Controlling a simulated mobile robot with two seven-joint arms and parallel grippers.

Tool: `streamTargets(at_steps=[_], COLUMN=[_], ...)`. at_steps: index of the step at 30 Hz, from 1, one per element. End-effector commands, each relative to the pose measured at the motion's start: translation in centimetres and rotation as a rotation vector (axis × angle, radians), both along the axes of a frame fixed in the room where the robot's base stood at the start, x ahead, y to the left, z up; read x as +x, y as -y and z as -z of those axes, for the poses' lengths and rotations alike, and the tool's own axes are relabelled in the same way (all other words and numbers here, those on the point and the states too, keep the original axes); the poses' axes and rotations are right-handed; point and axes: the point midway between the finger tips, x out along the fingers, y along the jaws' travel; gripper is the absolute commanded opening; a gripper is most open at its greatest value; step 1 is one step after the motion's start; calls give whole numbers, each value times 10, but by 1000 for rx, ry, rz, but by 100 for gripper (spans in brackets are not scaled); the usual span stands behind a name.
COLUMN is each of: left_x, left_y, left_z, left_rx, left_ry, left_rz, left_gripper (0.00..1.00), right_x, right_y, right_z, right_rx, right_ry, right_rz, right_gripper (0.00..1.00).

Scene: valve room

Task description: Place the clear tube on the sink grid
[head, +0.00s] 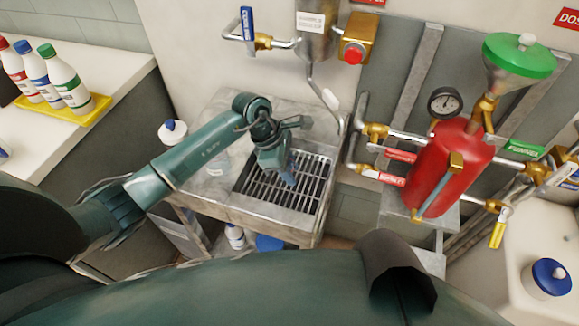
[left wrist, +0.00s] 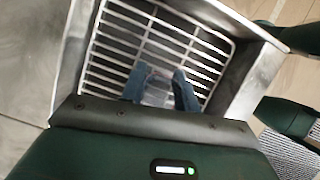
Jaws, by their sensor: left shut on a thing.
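The sink grid (head: 312,185) is a rack of metal bars set in the steel sink. It also shows in the left wrist view (left wrist: 113,48). My left gripper (head: 288,176) points down over the grid. In the left wrist view its two blue fingers (left wrist: 160,88) are shut on the clear tube (left wrist: 157,92), a see-through piece between them with the grid bars behind it. In the head view the gripper hides most of the tube. I cannot tell whether the tube touches the bars. My right gripper is not in view.
The steel sink rim (head: 262,218) surrounds the grid. A tap pipe (head: 325,88) hangs behind it. A red tank (head: 445,165) with valves stands to the right. Several bottles stand in a yellow tray (head: 82,117) on the left counter. A clear object (head: 217,161) is on the sink's left ledge.

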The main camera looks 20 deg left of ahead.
Motion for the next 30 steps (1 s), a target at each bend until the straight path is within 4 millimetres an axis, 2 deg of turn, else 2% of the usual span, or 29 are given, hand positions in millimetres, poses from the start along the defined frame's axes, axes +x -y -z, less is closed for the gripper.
streamTargets(at_steps=[5, 6, 13, 23, 26, 30], left_x=[0, 0, 0, 0, 1, -1], left_y=[0, 0, 0, -1, -7, -19], left_z=[4, 2, 2, -3, -14, -41], left_rx=[1, 0, 0, 0, 3, 4], left_ry=[1, 1, 0, 0, 5, 7], left_rz=[0, 0, 0, 0, 1, -1], left_gripper=[8, 34, 53, 53, 53, 53], right_x=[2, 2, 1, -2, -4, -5], right_y=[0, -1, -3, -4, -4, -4], right_z=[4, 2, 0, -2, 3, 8], right_rx=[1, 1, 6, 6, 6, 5], right_ry=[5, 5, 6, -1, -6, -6], right_rz=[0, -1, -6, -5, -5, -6], right_gripper=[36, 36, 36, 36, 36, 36])
